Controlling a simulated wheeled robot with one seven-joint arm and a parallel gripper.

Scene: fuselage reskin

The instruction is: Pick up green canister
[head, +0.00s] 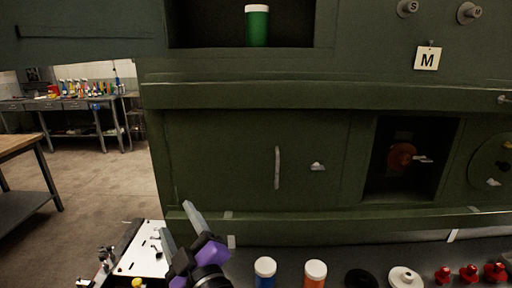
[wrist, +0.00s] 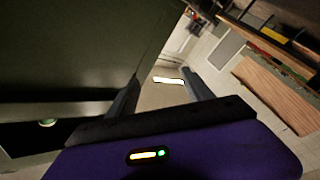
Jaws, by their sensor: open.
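The green canister (head: 257,28) with a white lid stands upright in a dark open recess near the top of the green panel in the head view. My gripper (head: 180,224) is low and to the left, in front of the panel, with its two fingers apart and nothing between them. It is well below the canister and apart from it. In the wrist view my open gripper (wrist: 160,88) points past the panel's edge toward the room. A small pale round spot shows in a dark opening at lower left there; I cannot tell what it is.
A blue canister (head: 265,272) and an orange canister (head: 315,273) stand on the dark shelf below. Black and white round parts and several red knobs lie to their right. The panel's ledge (head: 330,95) juts out below the recess. Open floor (head: 100,185) lies left.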

